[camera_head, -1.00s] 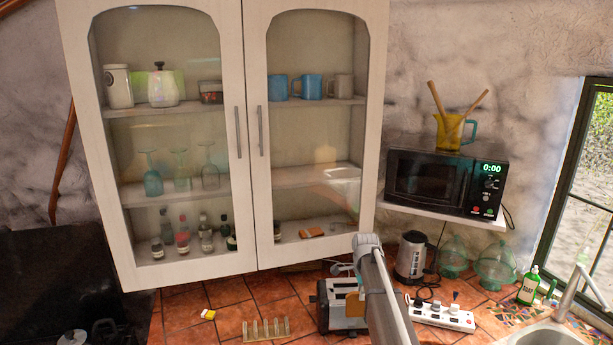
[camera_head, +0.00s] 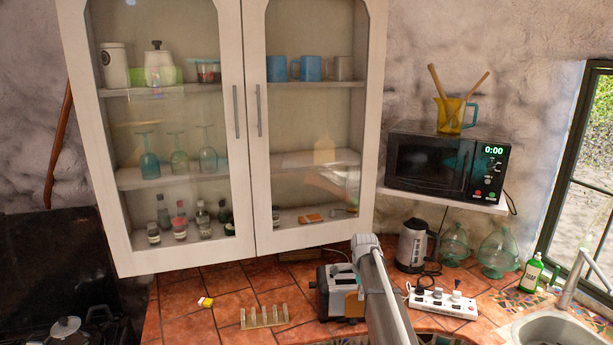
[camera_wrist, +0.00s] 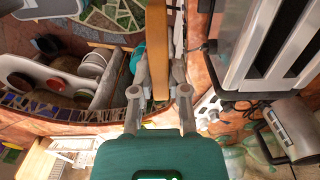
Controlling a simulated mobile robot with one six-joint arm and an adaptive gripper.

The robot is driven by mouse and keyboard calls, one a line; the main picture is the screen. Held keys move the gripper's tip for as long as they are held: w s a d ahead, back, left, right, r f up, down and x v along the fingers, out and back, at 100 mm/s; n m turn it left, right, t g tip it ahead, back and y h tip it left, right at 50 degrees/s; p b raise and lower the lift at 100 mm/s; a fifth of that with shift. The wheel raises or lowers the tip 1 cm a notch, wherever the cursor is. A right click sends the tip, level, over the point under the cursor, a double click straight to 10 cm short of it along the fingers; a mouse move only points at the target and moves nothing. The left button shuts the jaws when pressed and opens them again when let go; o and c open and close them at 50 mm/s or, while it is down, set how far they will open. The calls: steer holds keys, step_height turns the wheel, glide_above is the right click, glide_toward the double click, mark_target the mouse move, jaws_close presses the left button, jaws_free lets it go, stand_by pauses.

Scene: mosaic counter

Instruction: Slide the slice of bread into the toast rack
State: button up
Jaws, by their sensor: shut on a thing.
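In the wrist view, my gripper (camera_wrist: 161,88) is shut on the slice of bread (camera_wrist: 158,45), a brown slab seen edge-on between the two fingers. The bread extends beyond the fingertips toward the top of the picture. In the head view, the pale toast rack (camera_head: 264,318), with several upright dividers, stands on the tiled counter left of the toaster. My arm crosses the lower right of that view, right of the rack and in front of the toaster. My gripper and the bread are out of sight there. I cannot make out the rack in the wrist view.
The toaster (camera_head: 340,292) stands just right of the rack; it also shows in the wrist view (camera_wrist: 238,75). A kettle (camera_head: 411,246), a power strip (camera_head: 443,302) and a sink (camera_head: 555,328) lie farther right. A small yellow item (camera_head: 206,302) lies left of the rack. Wall cabinets hang above.

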mark_target(358, 315)
step_height(358, 315, down, 12)
steer(key=b, duration=1)
steer(key=shift+r+b, duration=0.15)
steer(key=shift+b, duration=0.2)
